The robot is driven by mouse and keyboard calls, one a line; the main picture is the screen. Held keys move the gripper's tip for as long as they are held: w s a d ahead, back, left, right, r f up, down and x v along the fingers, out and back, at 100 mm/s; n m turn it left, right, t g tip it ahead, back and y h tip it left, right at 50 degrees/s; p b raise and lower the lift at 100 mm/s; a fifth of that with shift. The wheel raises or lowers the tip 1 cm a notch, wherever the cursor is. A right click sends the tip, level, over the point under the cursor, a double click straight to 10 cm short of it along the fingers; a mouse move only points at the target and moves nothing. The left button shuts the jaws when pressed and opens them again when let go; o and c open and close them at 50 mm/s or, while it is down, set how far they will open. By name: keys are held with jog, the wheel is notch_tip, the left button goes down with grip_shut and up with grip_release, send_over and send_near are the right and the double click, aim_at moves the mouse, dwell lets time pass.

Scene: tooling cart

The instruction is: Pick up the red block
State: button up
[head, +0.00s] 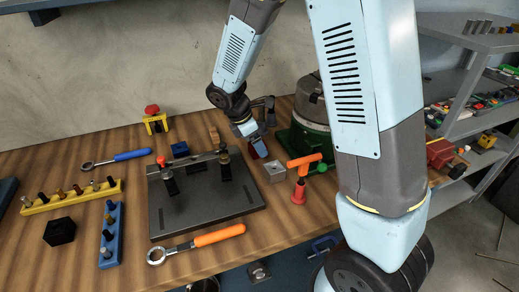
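A grey metal block (275,172) and a red-and-orange tool (301,178) stand to the right. The green-based machine (305,140) is close by. A dark plate with clamps (205,205) lies left. A blue block (180,149) and wrenches lie around it.

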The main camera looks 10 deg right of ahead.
jog(key=shift+x, duration=0.8)
jog(key=c, duration=1.2)
